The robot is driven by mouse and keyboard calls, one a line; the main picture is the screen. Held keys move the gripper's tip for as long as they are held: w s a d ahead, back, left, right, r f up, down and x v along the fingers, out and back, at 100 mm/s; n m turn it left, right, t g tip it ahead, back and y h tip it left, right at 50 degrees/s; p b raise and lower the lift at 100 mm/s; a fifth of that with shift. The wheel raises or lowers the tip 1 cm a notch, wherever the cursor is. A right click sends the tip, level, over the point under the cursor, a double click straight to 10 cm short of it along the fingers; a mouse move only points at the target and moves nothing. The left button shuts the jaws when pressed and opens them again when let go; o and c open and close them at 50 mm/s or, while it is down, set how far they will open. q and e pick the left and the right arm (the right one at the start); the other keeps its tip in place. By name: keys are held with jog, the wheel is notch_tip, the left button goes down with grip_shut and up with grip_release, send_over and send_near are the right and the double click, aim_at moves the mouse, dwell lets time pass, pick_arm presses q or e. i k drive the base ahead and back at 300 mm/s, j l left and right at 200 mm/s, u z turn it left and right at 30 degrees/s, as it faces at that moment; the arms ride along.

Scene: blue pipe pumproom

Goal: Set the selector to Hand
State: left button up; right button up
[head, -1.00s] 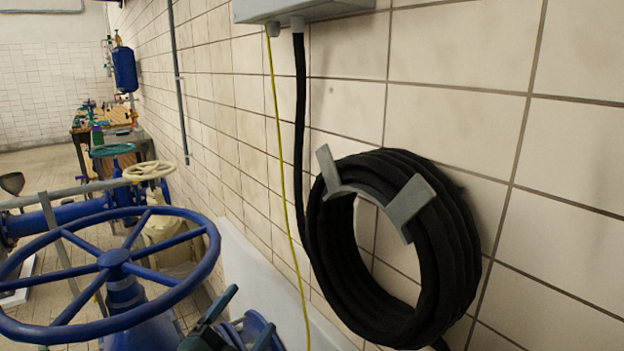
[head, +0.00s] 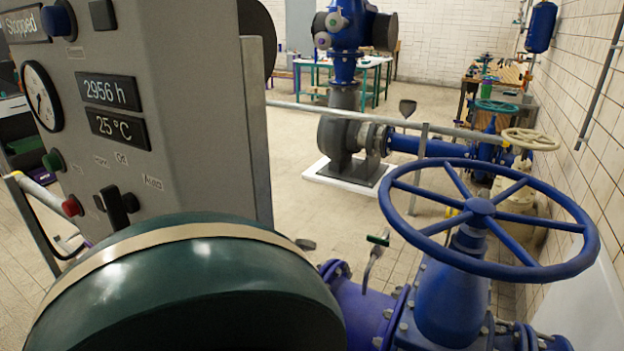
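The selector (head: 117,208) is a black lever knob on the front of a grey control cabinet (head: 190,110), at the left of the head view. Small labels stand around it: a blurred one at upper left, Off (head: 121,158) above and Auto (head: 153,182) at upper right. The knob looks roughly upright; I cannot tell for sure which label it points at. Neither of my grippers is in view.
A dark green motor housing (head: 190,295) fills the lower left, close below the cabinet. A green button (head: 53,161) and red button (head: 72,206) sit left of the selector. A big blue handwheel (head: 480,207) stands right. Tiled floor is open beyond.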

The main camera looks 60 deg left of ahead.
aim_at(117, 207)
jog(key=u, duration=3.15)
